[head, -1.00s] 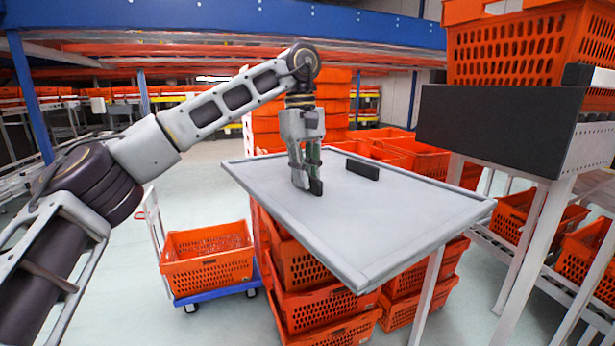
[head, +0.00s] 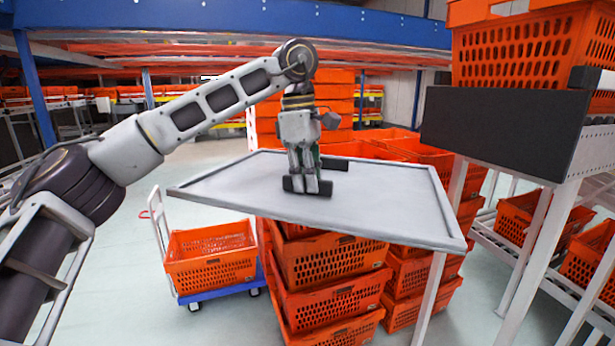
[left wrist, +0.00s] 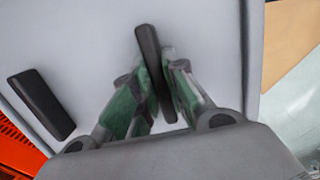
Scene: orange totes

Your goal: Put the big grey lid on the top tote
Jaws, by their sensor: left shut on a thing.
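The big grey lid (head: 400,205) is a flat panel with a raised rim and two black handles. My left gripper (head: 307,180) is shut on the near black handle (head: 326,187); the left wrist view shows the green-padded fingers on both sides of this handle (left wrist: 148,50). The other handle (left wrist: 42,104) is free. The lid is above the stacked orange totes and hides their tops. The uppermost visible tote (head: 330,262) of the front stack is below the lid; I cannot tell whether they touch. My right gripper is not in view.
An orange tote (head: 210,262) sits on a blue trolley at the left. A rack with a dark panel (head: 500,130) and an orange crate (head: 515,50) stands close on the right. More totes are stacked behind the lid. Floor is clear at the left.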

